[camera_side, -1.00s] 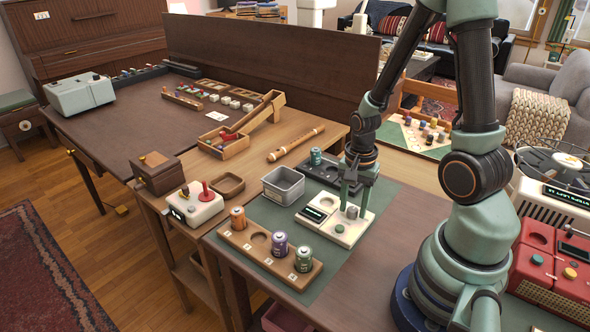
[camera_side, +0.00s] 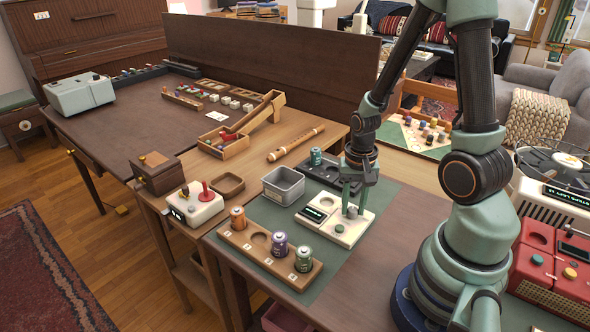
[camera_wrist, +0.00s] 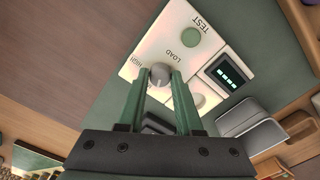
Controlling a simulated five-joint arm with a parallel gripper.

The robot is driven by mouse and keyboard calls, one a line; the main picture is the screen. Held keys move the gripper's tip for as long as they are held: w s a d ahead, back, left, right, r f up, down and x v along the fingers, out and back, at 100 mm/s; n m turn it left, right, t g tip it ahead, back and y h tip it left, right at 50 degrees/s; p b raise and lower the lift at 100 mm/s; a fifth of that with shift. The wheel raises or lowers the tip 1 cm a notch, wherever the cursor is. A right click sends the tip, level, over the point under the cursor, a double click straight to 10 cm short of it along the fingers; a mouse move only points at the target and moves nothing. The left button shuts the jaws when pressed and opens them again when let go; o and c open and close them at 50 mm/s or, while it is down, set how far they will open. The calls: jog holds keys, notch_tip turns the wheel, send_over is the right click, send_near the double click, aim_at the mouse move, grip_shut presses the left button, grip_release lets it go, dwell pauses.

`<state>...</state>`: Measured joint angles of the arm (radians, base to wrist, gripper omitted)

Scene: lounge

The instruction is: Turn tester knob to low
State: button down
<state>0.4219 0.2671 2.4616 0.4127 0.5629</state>
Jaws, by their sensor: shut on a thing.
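The cream tester (camera_side: 335,219) lies on the green mat, with a dark display and a green button. In the wrist view the tester (camera_wrist: 172,40) shows the words TEST, LOAD and HIGH and a lit green display (camera_wrist: 228,73). Its grey knob (camera_wrist: 159,74) sits between my gripper's fingertips (camera_wrist: 159,76), which are shut on it from both sides. In the side view my gripper (camera_side: 352,208) points down over the tester, and the knob (camera_side: 352,212) shows between the fingers. A low label is not visible; the gripper hides part of the tester.
A wooden holder (camera_side: 243,248) with several batteries stands in front. A grey bin (camera_side: 284,187) and a dark tray (camera_side: 330,175) with a green battery (camera_side: 316,157) are behind the tester. A red device (camera_side: 556,272) stands at the right.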

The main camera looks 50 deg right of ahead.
aim_at(353, 209)
jog(key=n, duration=0.4)
jog(key=shift+n, duration=0.3)
jog(key=n, duration=0.4)
jog(key=shift+n, duration=0.3)
jog(key=c, duration=0.6)
grip_release()
jog(key=shift+r, duration=0.1)
notch_tip(353, 209, up, 12)
jog(key=shift+f, duration=0.1)
